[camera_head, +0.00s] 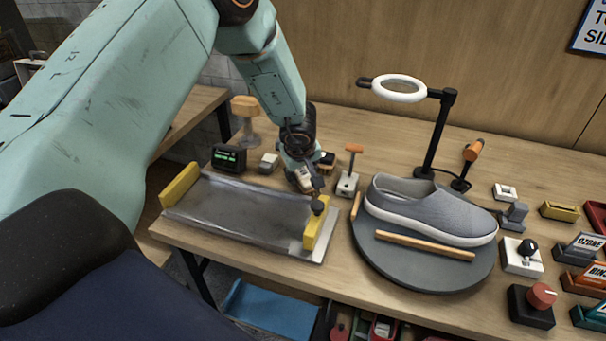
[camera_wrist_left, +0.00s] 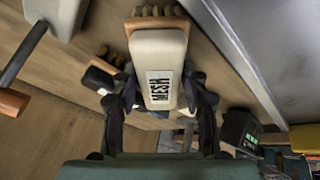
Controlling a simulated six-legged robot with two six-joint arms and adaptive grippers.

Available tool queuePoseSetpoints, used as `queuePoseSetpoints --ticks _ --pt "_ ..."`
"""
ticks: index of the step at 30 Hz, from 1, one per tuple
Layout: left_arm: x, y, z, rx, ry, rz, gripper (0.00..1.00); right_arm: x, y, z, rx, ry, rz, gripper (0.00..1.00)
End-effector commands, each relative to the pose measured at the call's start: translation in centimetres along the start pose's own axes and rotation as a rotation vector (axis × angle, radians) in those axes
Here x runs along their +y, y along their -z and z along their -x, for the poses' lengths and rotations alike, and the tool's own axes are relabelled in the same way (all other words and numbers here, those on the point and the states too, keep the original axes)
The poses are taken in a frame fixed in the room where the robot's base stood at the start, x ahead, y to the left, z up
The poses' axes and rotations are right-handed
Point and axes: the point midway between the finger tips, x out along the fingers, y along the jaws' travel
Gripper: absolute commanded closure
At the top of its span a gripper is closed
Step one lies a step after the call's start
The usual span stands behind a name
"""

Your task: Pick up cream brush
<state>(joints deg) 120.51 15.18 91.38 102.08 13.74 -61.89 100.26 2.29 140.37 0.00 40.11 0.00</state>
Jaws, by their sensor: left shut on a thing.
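The cream brush (camera_wrist_left: 158,48) has a pale body with a "MESH" label, a wooden edge and tan bristles. In the left wrist view it lies between both dark fingers of my left gripper (camera_wrist_left: 163,92), which is shut on it. In the head view my left gripper (camera_head: 307,181) is low over the workbench, near the right end of the metal tray. There the cream brush (camera_head: 303,178) is partly hidden by the fingers. I cannot tell whether it is clear of the bench. My right gripper is in neither view.
The metal tray (camera_head: 240,211) has yellow end blocks. A black-bodied brush (camera_wrist_left: 100,79) lies close beside the gripper. A small orange-handled stand (camera_head: 347,183) is just right of it. A grey sneaker (camera_head: 420,208) sits on a round turntable (camera_head: 425,277) under a ring lamp (camera_head: 399,88).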

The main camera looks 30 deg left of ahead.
Motion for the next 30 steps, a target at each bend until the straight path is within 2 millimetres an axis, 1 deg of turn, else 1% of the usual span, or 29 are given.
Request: queuePoseSetpoints --ticks 3,6,12,15,19,21,24,30 --pt "0.2 0.2 0.4 0.001 -0.003 0.003 0.94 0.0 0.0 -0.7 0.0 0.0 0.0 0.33" --pt "0.6 1.0 2.2 0.002 -0.003 0.002 0.94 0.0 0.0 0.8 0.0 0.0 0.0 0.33" --pt "1.4 2.4 5.7 0.001 -0.002 0.002 0.94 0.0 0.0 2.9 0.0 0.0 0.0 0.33" --pt "1.8 3.1 7.3 0.002 -0.003 0.001 0.94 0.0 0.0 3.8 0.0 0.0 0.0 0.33" --pt "2.1 3.7 8.7 0.002 -0.001 0.001 0.94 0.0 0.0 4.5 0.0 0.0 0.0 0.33" --pt "2.2 3.8 9.1 0.001 -0.001 0.002 0.94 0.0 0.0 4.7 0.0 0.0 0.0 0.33" --pt "2.2 3.9 9.3 0.0 0.006 -0.002 0.94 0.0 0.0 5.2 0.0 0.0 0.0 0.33" --pt "2.0 3.3 8.1 -0.005 0.042 -0.01 0.94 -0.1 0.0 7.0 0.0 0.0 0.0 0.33"
